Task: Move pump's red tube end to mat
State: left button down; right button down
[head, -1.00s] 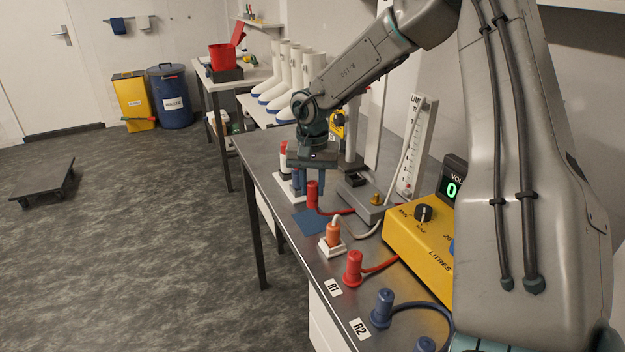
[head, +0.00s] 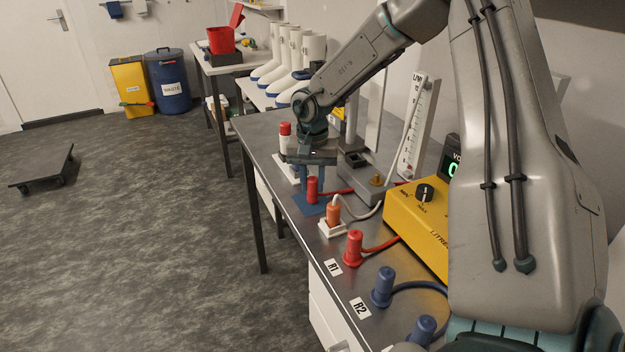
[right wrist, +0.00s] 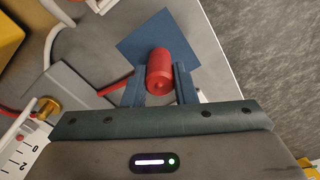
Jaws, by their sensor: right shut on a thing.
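My right gripper (head: 313,190) points down with its two blue-grey fingers on either side of the pump's red tube end (head: 312,186), shut on it. The red tube end is upright over the small blue mat (head: 301,207). In the right wrist view the red end (right wrist: 158,70) sits between the fingers, with the mat (right wrist: 150,32) behind and below it. Whether its base touches the mat I cannot tell. A red tube (head: 338,191) runs from it toward the grey pump base (head: 377,197). My left gripper is out of view.
An orange plug in a white holder (head: 333,215) stands close in front of the mat. Another red connector (head: 353,248) and blue connectors (head: 383,287) stand nearer, by the R1 and R2 labels. A yellow meter (head: 415,222) is to the right. The bench edge is close on the left.

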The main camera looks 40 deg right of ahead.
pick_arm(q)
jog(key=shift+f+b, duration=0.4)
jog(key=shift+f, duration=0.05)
pick_arm(e)
jog(key=shift+f, duration=0.35)
jog(key=c, duration=1.1)
grip_release()
jog(key=shift+r, duration=0.4)
notch_tip(320, 180, up, 9)
jog(key=shift+f+b, duration=0.1)
jog(key=shift+b, duration=0.5)
jog(key=shift+r, duration=0.6)
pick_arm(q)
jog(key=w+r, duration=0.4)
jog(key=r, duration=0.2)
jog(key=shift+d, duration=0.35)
